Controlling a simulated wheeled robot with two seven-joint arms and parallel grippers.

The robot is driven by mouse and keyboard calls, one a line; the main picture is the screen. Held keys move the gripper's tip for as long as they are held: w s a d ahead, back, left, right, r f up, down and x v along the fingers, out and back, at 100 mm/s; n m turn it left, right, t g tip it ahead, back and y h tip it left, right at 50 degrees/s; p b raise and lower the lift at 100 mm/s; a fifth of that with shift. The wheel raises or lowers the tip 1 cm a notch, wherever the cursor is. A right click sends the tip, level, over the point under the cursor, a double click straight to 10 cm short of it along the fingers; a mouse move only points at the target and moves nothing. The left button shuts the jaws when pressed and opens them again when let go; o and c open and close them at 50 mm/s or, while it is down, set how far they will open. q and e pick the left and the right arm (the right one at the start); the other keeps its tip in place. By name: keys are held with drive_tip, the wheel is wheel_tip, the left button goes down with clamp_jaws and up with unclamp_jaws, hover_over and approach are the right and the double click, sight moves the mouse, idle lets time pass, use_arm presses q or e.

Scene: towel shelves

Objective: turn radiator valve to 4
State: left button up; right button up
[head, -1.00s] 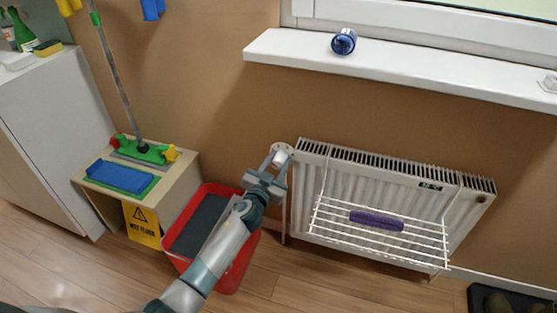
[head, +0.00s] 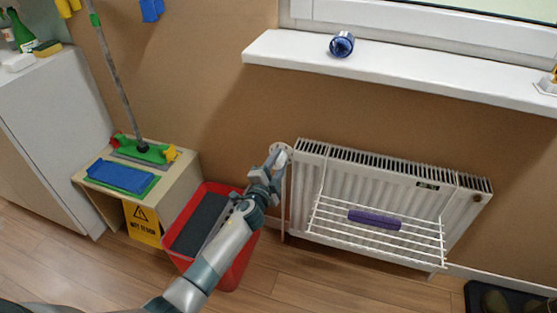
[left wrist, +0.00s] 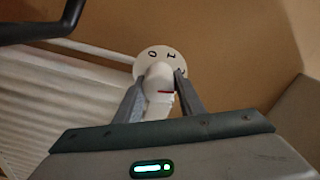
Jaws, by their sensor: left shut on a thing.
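The radiator valve is a white knob (left wrist: 159,80) in front of a round white dial (left wrist: 150,54). In the left wrist view the dial shows the digits 0 and 1 at its top; a further mark at the right is partly hidden by a finger. My left gripper (left wrist: 160,97) is shut on the knob, one finger on each side. In the head view the gripper (head: 275,162) is at the radiator's left end, covering part of the valve (head: 284,152). My right gripper is not in view.
The white radiator (head: 390,178) carries a wire rack (head: 420,240) with a purple cloth (head: 374,219). A red bin (head: 236,270) stands below my left arm. A windowsill (head: 440,80) holding a blue roll (head: 342,44) juts out above.

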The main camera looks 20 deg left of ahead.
use_arm(q)
drive_tip(key=m, duration=0.3)
drive_tip(key=shift+r+m, duration=0.1)
drive_tip(key=shift+m, duration=0.2)
drive_tip(key=m, duration=0.4)
drive_tip(key=shift+w+y, duration=0.1)
drive_tip(key=shift+y, duration=0.2)
drive_tip(key=m+p, duration=0.1)
drive_tip(key=m, duration=0.2)
drive_tip(key=shift+a+m, duration=0.1)
drive_tip(key=shift+m, duration=0.3)
drive_tip(key=m, duration=0.2)
drive_tip(key=shift+m, duration=0.3)
drive_tip(key=shift+m+p, duration=0.35)
drive_tip(key=shift+m, duration=1.05)
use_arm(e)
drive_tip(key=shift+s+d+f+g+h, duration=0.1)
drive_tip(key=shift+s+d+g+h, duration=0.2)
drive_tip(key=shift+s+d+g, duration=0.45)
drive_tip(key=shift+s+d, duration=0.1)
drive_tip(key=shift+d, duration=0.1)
use_arm(q)
drive_tip(key=shift+w+a, duration=0.1)
drive_tip(key=o, duration=0.8)
drive_tip(key=shift+c, duration=0.2)
